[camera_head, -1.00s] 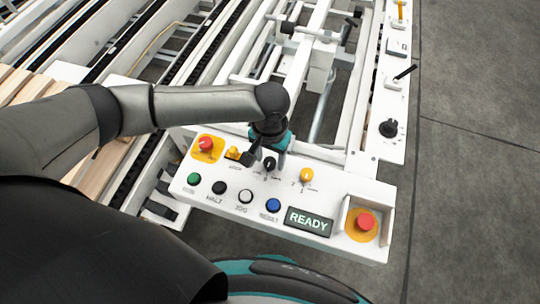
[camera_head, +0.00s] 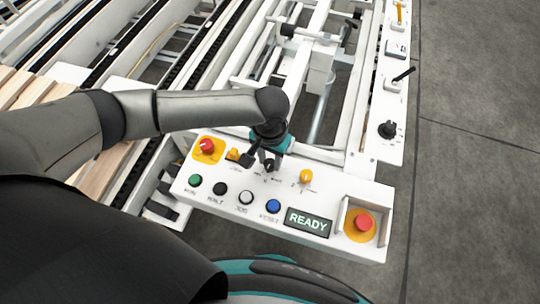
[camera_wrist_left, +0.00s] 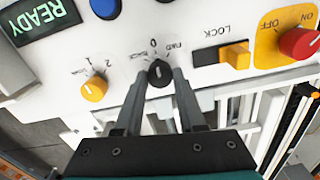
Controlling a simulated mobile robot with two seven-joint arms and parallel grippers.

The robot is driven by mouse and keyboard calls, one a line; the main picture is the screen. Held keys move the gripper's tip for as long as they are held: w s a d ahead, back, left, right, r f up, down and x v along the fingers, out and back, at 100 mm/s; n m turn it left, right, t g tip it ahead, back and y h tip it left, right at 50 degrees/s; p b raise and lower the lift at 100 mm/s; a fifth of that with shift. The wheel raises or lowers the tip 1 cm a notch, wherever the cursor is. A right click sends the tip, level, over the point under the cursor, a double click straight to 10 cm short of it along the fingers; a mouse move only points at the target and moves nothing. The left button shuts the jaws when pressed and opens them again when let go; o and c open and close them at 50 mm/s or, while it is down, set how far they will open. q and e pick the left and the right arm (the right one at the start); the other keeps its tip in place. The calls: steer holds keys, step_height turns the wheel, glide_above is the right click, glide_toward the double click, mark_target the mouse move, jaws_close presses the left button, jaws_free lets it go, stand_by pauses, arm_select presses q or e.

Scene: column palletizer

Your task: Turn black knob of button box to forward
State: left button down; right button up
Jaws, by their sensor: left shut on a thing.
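The black knob (camera_wrist_left: 159,73) sits on the white button box (camera_head: 330,183), with BACK, 0 and FWD labels around it. In the left wrist view it stands between the fingertips of my left gripper (camera_wrist_left: 159,77), and its pointer looks near the 0 mark. My left gripper (camera_head: 262,160) is shut on the knob, coming down from the far side of the box. In the head view the fingers partly hide the knob. My right gripper is not in view.
A row of coloured buttons, a READY display (camera_head: 308,222) and a guarded red stop button (camera_head: 364,222) are nearer. Machine rails lie behind.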

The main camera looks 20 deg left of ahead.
arm_select(q)
steer(key=m+p, duration=0.1)
steer(key=p, duration=0.2)
steer(key=shift+r+m, duration=0.2)
steer(key=shift+m, duration=0.1)
steer(key=shift+m+p, duration=0.6)
steer(key=shift+p, duration=0.15)
steer(key=m+p, duration=0.1)
steer(key=m, duration=0.1)
steer(key=shift+f+m+p, duration=0.1)
steer(key=shift+m+p, duration=0.2)
steer(key=shift+p, duration=0.05)
steer(key=shift+f+m+p, duration=0.1)
steer(key=shift+m+p, duration=0.55)
steer(key=shift+m, duration=0.85)
steer(key=shift+d, duration=0.1)
steer(key=c, duration=0.5)
jaws_free()
